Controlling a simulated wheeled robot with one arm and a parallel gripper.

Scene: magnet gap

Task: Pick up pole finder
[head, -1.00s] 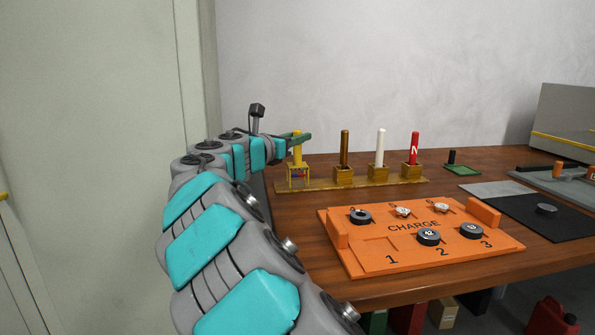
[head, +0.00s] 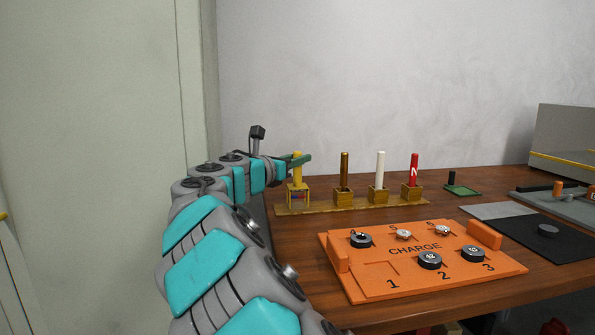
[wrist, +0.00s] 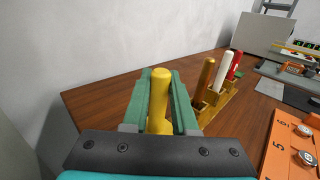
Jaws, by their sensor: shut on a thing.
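The pole finder (head: 297,172) is a yellow rod with an open yellow frame below it, and small red and blue parts show inside the frame. It stands upright at the left end of a yellow rack (head: 325,207). My gripper (head: 299,160) has its green fingers closed on the upper part of the rod. In the wrist view the yellow rod (wrist: 159,98) sits between the two green fingers of my gripper (wrist: 160,80). The frame's base appears to be at the rack; I cannot tell whether it touches.
Brass (head: 344,170), white (head: 380,168) and red (head: 413,170) rods stand in holders to the right. An orange CHARGE board (head: 410,280) with several discs lies in front. A black mat (head: 525,225) lies further right. A wall is close behind.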

